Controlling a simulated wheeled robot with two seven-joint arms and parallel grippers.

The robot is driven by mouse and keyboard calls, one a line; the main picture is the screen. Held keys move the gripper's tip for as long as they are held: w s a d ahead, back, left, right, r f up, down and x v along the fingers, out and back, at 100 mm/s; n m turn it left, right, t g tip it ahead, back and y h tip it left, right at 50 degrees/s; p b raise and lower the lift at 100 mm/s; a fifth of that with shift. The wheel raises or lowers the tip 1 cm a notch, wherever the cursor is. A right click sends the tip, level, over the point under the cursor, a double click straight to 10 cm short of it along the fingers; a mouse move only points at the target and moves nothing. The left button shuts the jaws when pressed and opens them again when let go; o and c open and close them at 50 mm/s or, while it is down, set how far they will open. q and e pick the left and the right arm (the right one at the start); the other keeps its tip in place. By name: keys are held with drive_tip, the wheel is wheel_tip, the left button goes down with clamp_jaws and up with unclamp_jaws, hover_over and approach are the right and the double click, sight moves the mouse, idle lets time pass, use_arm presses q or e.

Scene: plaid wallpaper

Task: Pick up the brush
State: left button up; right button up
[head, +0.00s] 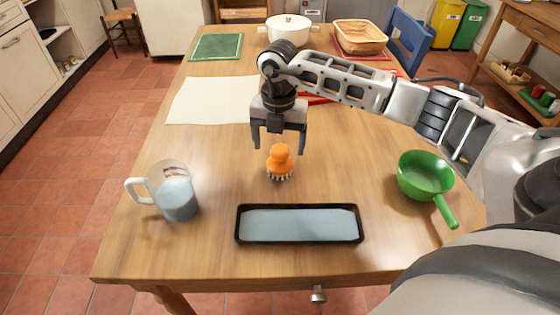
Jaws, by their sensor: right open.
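An orange brush (280,157) with pale bristles stands upright on the wooden table, bristles down, near the middle. My right arm reaches in from the right side of the head view. My left gripper is not in view.
A black tray (240,233) with a grey-blue surface lies in front of the brush. A measuring jug (176,196) stands left, a green pan (426,176) right. A white cloth (212,100), green board (217,46), white pot (288,30) and basket (360,37) lie farther back.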

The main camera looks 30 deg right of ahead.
sight(280, 149)
wheel_tip(280, 149, down, 5)
drive_tip(key=shift+d+f, duration=0.1)
drive_tip(key=shift+d, duration=0.05)
drive_tip(key=c, duration=1.1)
drive_tip(key=shift+r, duration=0.2)
drive_tip(key=shift+r, duration=0.65)
drive_tip(key=a+r, duration=0.4)
drive_tip(key=a+r+b, duration=0.1)
drive_tip(key=a+r, duration=0.2)
drive_tip(key=a, duration=0.2)
drive_tip(key=s+a+r, duration=0.1)
drive_tip(key=a+r, duration=0.3)
drive_tip(key=a, duration=0.1)
drive_tip(key=shift+r, duration=0.3)
